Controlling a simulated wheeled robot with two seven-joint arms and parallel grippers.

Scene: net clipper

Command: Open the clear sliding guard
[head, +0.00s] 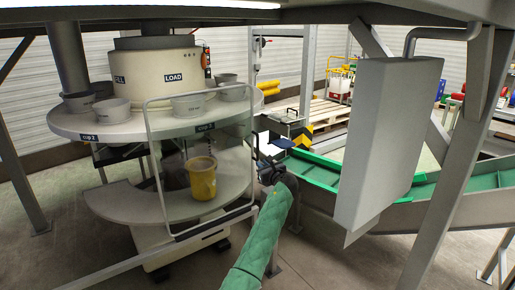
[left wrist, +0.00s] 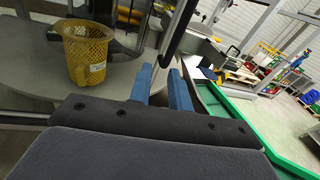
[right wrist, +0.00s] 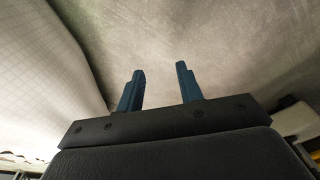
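The clear sliding guard (head: 200,93) is a see-through panel in a thin rounded grey frame. In the head view it stands upright in front of the round machine's right half. A yellow mesh basket (head: 201,178) shows through it on the lower shelf. My left gripper (head: 264,160) is at the guard's right edge. In the left wrist view its two blue fingers (left wrist: 160,74) are apart. A dark upright bar (left wrist: 178,35), seemingly the guard's handle, shows at the fingertips; whether they touch it is unclear. My right gripper (right wrist: 160,78) is open and empty.
The round table (head: 120,131) carries several grey cups and a drum (head: 150,75) marked LOAD. A green-lined conveyor (head: 315,172) runs to the right of the left gripper. A large grey box (head: 375,140) hangs at the right, beside slanted posts.

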